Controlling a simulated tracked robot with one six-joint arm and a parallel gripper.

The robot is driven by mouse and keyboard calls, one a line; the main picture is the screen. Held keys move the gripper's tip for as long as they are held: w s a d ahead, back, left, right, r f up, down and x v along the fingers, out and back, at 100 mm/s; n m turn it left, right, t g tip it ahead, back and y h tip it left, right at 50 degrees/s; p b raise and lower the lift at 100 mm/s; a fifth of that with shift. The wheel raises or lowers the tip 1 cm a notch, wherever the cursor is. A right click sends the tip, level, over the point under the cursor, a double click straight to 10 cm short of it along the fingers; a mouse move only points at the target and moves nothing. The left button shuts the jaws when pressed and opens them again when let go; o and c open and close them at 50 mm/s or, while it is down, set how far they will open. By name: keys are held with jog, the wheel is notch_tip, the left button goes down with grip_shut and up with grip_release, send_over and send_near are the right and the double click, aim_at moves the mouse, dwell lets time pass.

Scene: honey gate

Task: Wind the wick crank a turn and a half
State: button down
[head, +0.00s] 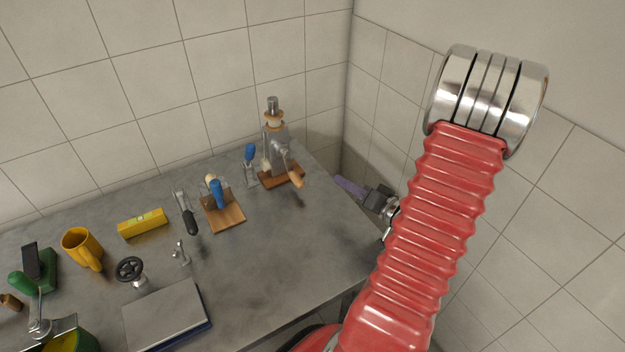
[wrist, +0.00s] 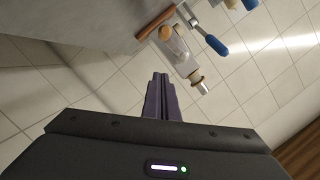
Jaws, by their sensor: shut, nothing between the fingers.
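The likely wick crank is a grey metal arm with an orange wooden handle (head: 296,180), on the front of a grey upright device (head: 275,140). That device stands on a wooden base at the back right of the bench. In the wrist view the device (wrist: 180,55) is upside down near the top, with the orange handle (wrist: 165,33) end-on. My gripper (head: 349,186) has purple fingers, shut and empty. It is to the right of the crank, apart from it. In the wrist view the closed fingers (wrist: 160,80) point toward the device.
Close left of the device are a blue-handled tool (head: 250,153) and a wooden block with a blue handle (head: 216,193). A yellow mug (head: 80,246), a black handwheel (head: 130,269) and a green-handled crank (head: 22,284) are farther left. The bench's front right is clear. Tiled walls stand behind and right.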

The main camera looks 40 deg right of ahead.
jog(key=w+f, duration=0.1)
jog(key=w, duration=0.2)
jog(key=w+a+f, duration=0.1)
jog(key=w, duration=0.3)
jog(key=w+f, duration=0.1)
jog(key=w, duration=0.2)
jog(key=shift+w+a+f, duration=0.15)
jog(key=shift+a, duration=0.1)
jog(key=shift+w+a+f, duration=0.1)
jog(key=shift+a+f, duration=0.45)
jog(key=shift+a, duration=0.05)
jog(key=shift+w, duration=0.1)
